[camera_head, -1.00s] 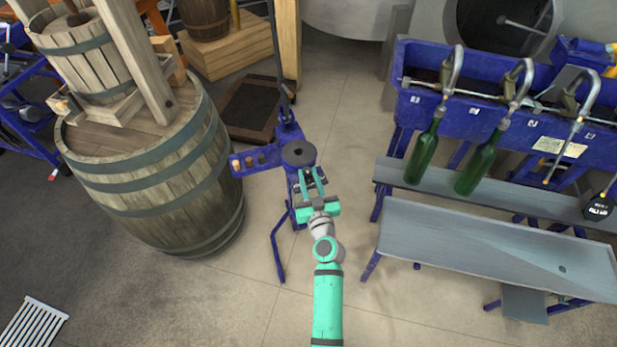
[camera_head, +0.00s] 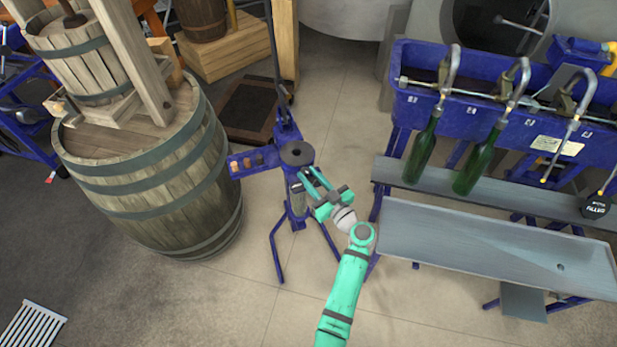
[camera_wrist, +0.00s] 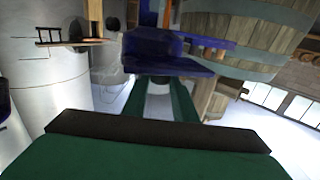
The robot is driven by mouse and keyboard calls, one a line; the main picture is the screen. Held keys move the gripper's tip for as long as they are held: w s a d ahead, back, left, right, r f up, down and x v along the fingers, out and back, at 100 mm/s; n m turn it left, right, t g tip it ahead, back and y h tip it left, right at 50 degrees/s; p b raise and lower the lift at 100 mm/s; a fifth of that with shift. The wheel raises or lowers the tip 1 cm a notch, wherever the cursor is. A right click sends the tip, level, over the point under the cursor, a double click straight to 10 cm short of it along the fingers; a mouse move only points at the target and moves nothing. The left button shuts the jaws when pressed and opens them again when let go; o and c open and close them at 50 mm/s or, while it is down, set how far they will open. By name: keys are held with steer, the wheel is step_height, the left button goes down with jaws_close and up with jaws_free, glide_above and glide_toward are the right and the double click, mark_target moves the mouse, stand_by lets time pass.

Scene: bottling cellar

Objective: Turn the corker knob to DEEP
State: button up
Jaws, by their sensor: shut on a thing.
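The blue corker (camera_head: 289,132) stands on splayed legs left of centre in the head view, with a round black disc (camera_head: 297,153) on top. My gripper (camera_head: 307,175) reaches it from the lower right, fingertips just below the disc. The fingers are shut on the corker knob, which they and the corker mostly hide. In the wrist view, the two green fingers (camera_wrist: 160,95) point at the blue corker body (camera_wrist: 165,52), with a small pale patch between them. The DEEP mark and the knob's pointer cannot be made out.
A large barrel (camera_head: 150,185) stands close on the left. A blue tray with several corks (camera_head: 253,162) juts left from the corker. A grey bench (camera_head: 480,240) and a blue bottle filler (camera_head: 470,115) with green bottles stand right. Floor in front is clear.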

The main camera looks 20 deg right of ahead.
steer(key=shift+w+d+n+g+y, duration=0.1)
steer(key=shift+d+n+g+y, duration=0.15)
steer(key=shift+n+g+y, duration=0.45)
steer(key=shift+w+d+n+g+y, duration=0.1)
steer(key=shift+d+n+g+y, duration=0.15)
steer(key=shift+n+y, duration=0.85)
steer(key=shift+g+y, duration=0.35)
steer(key=shift+y, duration=0.55)
steer(key=shift+w+n+g+y, duration=0.1)
steer(key=shift+n+g+y, duration=0.2)
steer(key=shift+n, duration=0.1)
steer(key=shift+f, duration=0.1)
steer(key=o, duration=1)
steer(key=shift+w+a, duration=0.1)
steer(key=shift+w, duration=0.05)
steer(key=shift+o, duration=0.2)
steer(key=shift+a, duration=0.1)
steer(key=shift+s+d, duration=0.2)
steer(key=shift+d, duration=0.05)
